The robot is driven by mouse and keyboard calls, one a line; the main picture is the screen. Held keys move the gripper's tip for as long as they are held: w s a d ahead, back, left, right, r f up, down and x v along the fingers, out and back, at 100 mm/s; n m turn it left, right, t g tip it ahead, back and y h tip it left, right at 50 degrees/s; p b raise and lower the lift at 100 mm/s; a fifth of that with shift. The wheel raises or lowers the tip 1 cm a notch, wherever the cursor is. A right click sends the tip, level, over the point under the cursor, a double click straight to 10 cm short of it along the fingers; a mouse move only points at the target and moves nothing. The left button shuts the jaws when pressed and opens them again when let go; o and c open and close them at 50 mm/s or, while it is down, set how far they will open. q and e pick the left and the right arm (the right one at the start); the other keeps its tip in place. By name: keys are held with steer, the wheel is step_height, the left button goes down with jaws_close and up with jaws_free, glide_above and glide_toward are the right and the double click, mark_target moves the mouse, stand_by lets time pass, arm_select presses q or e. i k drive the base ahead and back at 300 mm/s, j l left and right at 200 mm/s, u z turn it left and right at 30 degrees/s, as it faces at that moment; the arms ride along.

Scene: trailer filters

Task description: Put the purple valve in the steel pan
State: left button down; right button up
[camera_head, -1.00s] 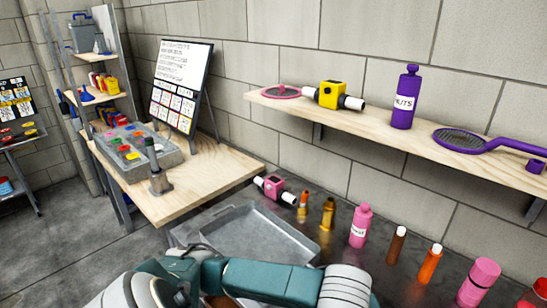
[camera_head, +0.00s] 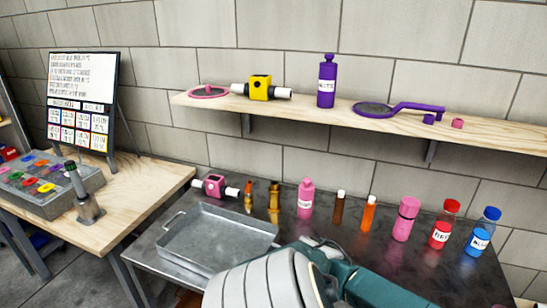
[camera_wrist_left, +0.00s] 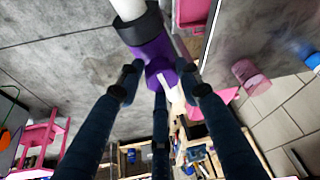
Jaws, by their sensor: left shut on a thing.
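The purple valve (camera_wrist_left: 152,50), with a white pipe end and a black collar, is between the dark fingers of my left gripper (camera_wrist_left: 160,78) in the left wrist view. The fingers are shut on it. In the head view neither this valve nor the gripper shows; only a teal and white arm of mine is in view at the bottom. The steel pan (camera_head: 212,236) lies on the dark metal bench, left of centre in the head view. Its visible inside is empty, and my arm covers its near right corner. My right gripper is not in view.
A pink valve (camera_head: 215,186) and a row of bottles, including a pink bottle (camera_head: 305,200), stand behind and right of the pan. The wall shelf (camera_head: 330,118) above holds a yellow valve (camera_head: 261,87) and a purple bottle (camera_head: 326,82). A wooden table (camera_head: 135,196) is at left.

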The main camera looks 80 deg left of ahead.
mark_target(221, 246)
steer(key=k+j+z, duration=0.15)
steer(key=k+z, duration=0.35)
steer(key=k, duration=0.15)
steer(key=k+u, duration=0.35)
steer(key=k+j+u, duration=0.1)
steer(key=u, duration=0.25)
steer(key=k+j+u, duration=0.2)
steer(key=u, duration=0.2)
